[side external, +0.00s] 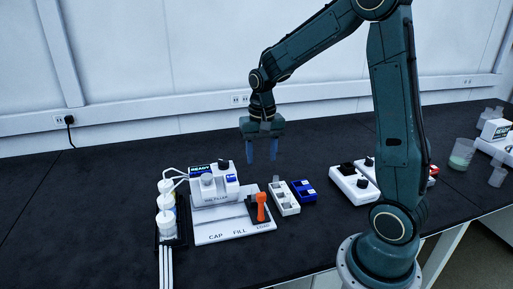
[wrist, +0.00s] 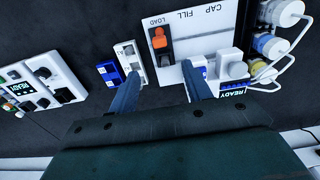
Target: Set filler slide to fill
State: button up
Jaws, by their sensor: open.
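The filler (side external: 214,187) is a white machine with a READY display on a white base plate (side external: 222,232) marked CAP, FILL and LOAD. Its slide (side external: 254,212) is dark with an upright orange handle (side external: 262,204), and sits at the LOAD end. In the wrist view the orange handle (wrist: 158,38) is beside the word LOAD, beyond my fingertips. My gripper (side external: 261,154) is open and empty, pointing down, well above the bench and apart from the handle. In the wrist view my two fingers (wrist: 161,72) are spread.
White bottles (side external: 166,203) with tubes stand left of the filler. A white rack (side external: 284,198) and a blue rack (side external: 302,190) are close to its right. Another white device (side external: 353,184) stands further right. The black bench (side external: 90,200) is clear at the left.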

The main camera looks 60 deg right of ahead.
aim_at(261, 193)
jog(key=shift+d+f, duration=0.15)
jog(key=shift+f, duration=0.05)
jog(key=shift+f, duration=6.85)
